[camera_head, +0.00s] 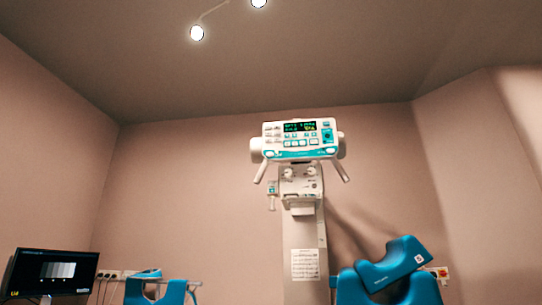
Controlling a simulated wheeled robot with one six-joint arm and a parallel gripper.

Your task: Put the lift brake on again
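A white column unit (305,240) stands against the back wall, with a control head (298,141) on top. The head has a small lit display (300,127) with green and yellow text, rows of buttons and teal trim. A pale handle slants down on its left (260,172) and another on its right (341,171). Below the head is a panel with two round knobs (288,172). A small teal-and-white device (272,188) hangs at its left. I cannot tell which control is the lift brake or how it is set. My gripper is not in view.
A monitor (52,273) with a grey-bar picture stands at lower left. Blue moulded shapes show at lower left (176,293) and lower right (392,268), cut off by the frame. The floor is out of view.

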